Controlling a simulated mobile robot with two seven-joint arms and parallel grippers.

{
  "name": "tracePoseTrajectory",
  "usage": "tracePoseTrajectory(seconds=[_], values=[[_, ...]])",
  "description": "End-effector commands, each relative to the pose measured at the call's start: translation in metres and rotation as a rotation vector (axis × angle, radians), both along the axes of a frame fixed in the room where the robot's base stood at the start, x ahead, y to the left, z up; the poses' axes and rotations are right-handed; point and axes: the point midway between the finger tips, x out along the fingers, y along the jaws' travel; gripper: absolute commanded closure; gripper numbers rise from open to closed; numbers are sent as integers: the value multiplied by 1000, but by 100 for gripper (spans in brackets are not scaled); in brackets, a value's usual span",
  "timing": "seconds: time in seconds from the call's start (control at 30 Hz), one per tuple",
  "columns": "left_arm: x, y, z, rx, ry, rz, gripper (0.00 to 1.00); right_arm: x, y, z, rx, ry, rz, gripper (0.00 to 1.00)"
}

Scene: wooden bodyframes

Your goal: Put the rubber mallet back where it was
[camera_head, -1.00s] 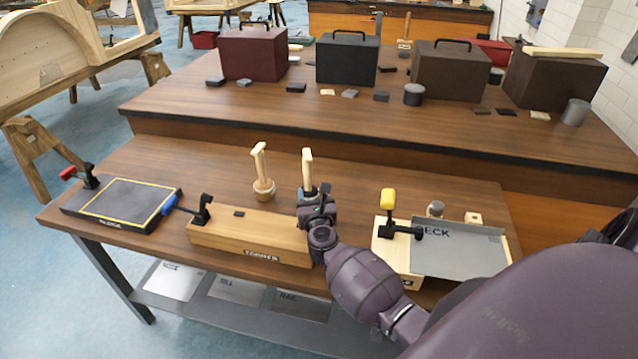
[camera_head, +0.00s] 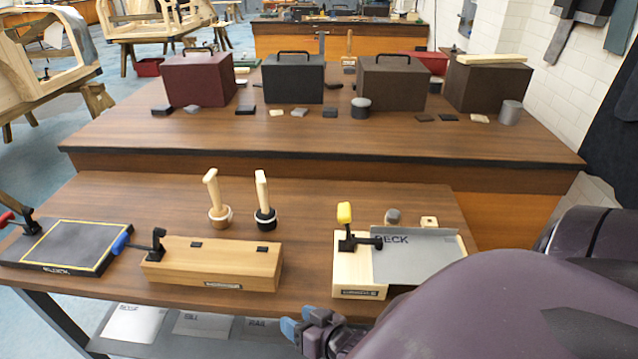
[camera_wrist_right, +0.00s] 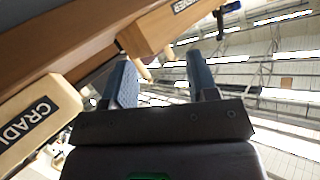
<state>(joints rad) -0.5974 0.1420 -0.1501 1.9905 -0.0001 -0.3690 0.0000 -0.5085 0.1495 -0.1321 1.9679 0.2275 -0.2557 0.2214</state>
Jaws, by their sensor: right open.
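The rubber mallet (camera_head: 264,205), with a dark head and a pale wooden handle, stands handle up on the front bench. A second mallet (camera_head: 217,207) with a light wooden head stands handle up just left of it. Nothing holds either one. My right gripper (camera_head: 302,325) is low at the bench's front edge, well in front of the mallets. It is open and empty; its two blue fingers stand apart in the right wrist view (camera_wrist_right: 163,82). My left gripper is not in view.
A long wooden block (camera_head: 215,265) with a blue-handled clamp lies in front of the mallets. A dark board (camera_head: 68,246) lies left. A pale fixture with a grey plate (camera_head: 420,258) and yellow-handled clamp stands right. Several boxes stand on the raised rear bench (camera_head: 300,137).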

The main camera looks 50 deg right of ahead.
Motion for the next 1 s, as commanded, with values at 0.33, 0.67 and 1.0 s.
tracePoseTrajectory(seconds=[0.33, 0.67, 1.0], values=[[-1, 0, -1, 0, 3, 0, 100, -51, -7, -33, -413, 168, 121, 47], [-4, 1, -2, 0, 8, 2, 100, -50, -7, -33, -412, 168, 120, 47], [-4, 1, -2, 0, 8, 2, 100, -50, -7, -33, -412, 167, 120, 47]])
